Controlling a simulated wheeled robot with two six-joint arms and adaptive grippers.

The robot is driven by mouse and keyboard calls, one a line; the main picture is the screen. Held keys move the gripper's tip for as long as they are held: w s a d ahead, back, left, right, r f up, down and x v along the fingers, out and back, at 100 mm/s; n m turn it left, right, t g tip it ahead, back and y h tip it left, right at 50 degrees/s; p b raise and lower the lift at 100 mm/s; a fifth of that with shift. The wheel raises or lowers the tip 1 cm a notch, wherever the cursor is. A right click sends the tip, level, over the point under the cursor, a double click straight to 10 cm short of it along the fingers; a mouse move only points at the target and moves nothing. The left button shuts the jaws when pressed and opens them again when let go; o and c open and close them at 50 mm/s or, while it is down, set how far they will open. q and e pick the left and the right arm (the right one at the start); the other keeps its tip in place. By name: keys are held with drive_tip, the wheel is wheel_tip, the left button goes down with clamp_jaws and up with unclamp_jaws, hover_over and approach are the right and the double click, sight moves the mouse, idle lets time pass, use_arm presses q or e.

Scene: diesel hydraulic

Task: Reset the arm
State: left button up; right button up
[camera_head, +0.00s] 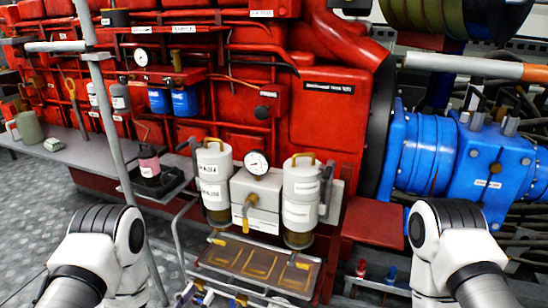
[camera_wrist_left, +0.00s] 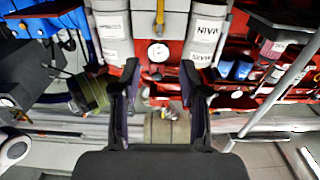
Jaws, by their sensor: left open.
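In the head view my left arm (camera_head: 105,240) comes in at the lower left and my right arm (camera_head: 450,235) at the lower right, both bent. Only their white and black links show clearly there. In the left wrist view my left gripper (camera_wrist_left: 158,78) is open, its two dark fingers well apart with nothing between them. Beyond the fingers are a round gauge (camera_wrist_left: 158,52) and white cylinders, one labelled MAIN (camera_wrist_left: 205,38). I cannot make out my right gripper in either view.
A red engine (camera_head: 335,125) fills the back, with two white filter canisters (camera_head: 214,180) and a blue housing (camera_head: 425,150). A grey shelf (camera_head: 95,150) holds small items at left. A metal post (camera_head: 110,110) stands near my left arm. A brown tray (camera_head: 255,265) sits low between the arms.

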use_arm(q)
drive_tip(key=s+a+r+n+g+y+p, duration=0.1)
drive_tip(key=s+r+g+p, duration=0.1)
drive_tip(key=r+p, duration=0.55)
drive_tip(key=s+a+r+g+y+p, duration=0.1)
drive_tip(key=s+r+g+y+p, duration=0.2)
drive_tip(key=p, duration=0.7)
drive_tip(key=s+a+f+n+g+y+p, duration=0.1)
drive_tip(key=s+a+f+g, duration=0.1)
drive_tip(key=s+g, duration=0.4)
drive_tip(key=s+a+f+n+g+y+p, duration=0.1)
drive_tip(key=s+g, duration=0.5)
drive_tip(key=s, duration=1)
drive_tip(key=shift+a+f+n+p, duration=0.5)
drive_tip(key=shift+a+n+p, duration=0.1)
drive_tip(key=shift+a+n, duration=0.15)
